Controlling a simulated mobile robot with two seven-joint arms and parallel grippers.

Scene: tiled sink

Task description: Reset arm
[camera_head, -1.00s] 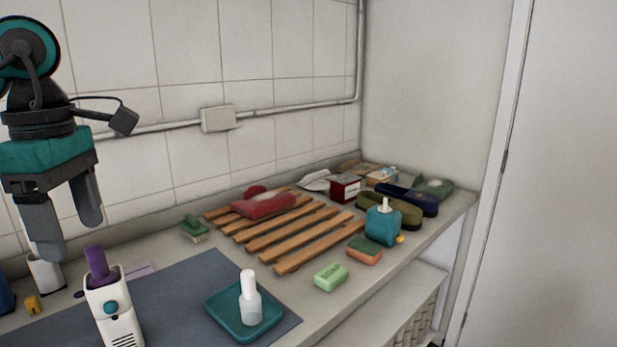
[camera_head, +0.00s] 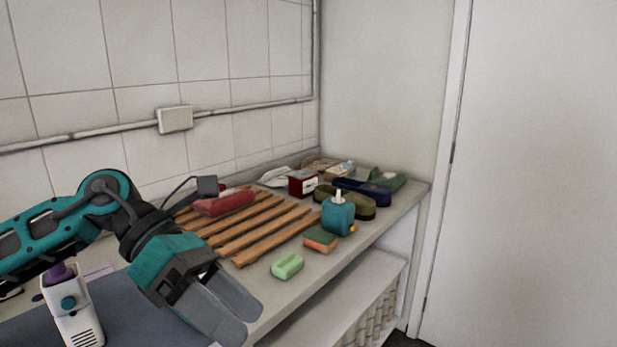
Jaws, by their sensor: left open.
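My left gripper (camera_head: 230,308) reaches in from the left on its teal and black arm and hangs over the front part of the counter. Its two grey fingers point down and to the right, apart, with nothing seen between them. The gripper hides the spot where the teal tray and white bottle stood. A white device with a purple top (camera_head: 75,313) stands on the dark mat (camera_head: 130,312), below my left forearm. My right gripper is not in view.
A green soap bar (camera_head: 287,266) and a sponge (camera_head: 320,239) lie right of the gripper. Behind are a wooden slat rack (camera_head: 262,229) with a red item (camera_head: 223,202), a teal dispenser (camera_head: 338,216) and sandals (camera_head: 345,201). A tiled wall closes the back.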

